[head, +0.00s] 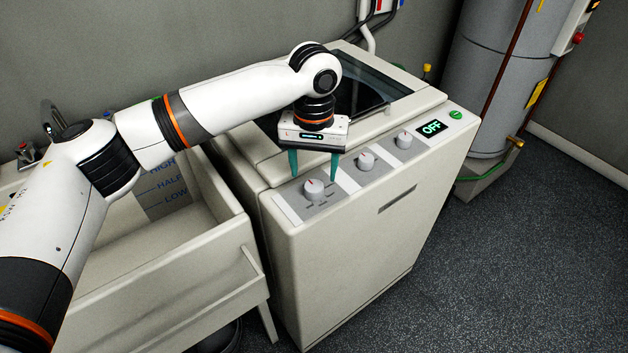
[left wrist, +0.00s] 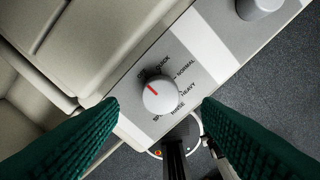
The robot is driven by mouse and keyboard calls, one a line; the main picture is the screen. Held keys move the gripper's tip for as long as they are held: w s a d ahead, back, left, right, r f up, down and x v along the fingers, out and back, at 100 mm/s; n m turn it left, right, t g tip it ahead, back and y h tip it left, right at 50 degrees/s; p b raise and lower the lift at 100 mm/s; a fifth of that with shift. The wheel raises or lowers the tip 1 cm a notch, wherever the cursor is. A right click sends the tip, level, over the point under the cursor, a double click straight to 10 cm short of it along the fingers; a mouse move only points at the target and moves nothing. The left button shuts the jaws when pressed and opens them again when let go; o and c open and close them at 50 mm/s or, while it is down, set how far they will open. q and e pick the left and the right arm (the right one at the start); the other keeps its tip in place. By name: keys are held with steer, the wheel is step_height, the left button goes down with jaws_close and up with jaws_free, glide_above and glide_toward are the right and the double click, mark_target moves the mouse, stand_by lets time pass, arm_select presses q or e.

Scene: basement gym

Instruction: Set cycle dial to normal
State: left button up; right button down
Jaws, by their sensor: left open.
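The cycle dial (head: 314,188) is a pale round knob at the left end of the washer's sloped front panel. In the left wrist view the dial (left wrist: 161,99) has a red mark pointing up and left, roughly toward OFF. QUICK, NORMAL, HEAVY and RINSE are printed around it; NORMAL is at its upper right. My left gripper (head: 314,174) is open above and just behind the dial, fingers pointing down. In the wrist view its green fingers (left wrist: 161,104) lie on either side of the dial with gaps; I see no contact. My right gripper is not in view.
Two more knobs (head: 366,160) (head: 404,139), a display reading OFF (head: 432,128) and a green button (head: 456,115) run along the washer panel (head: 342,178). A utility sink (head: 215,247) stands left of the washer. A grey tank (head: 497,75) is at the back right. Open floor lies right.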

mark_target(314, 185)
arm_select(q)
steer(key=shift+f, duration=2.3)
steer(key=shift+c, duration=0.2)
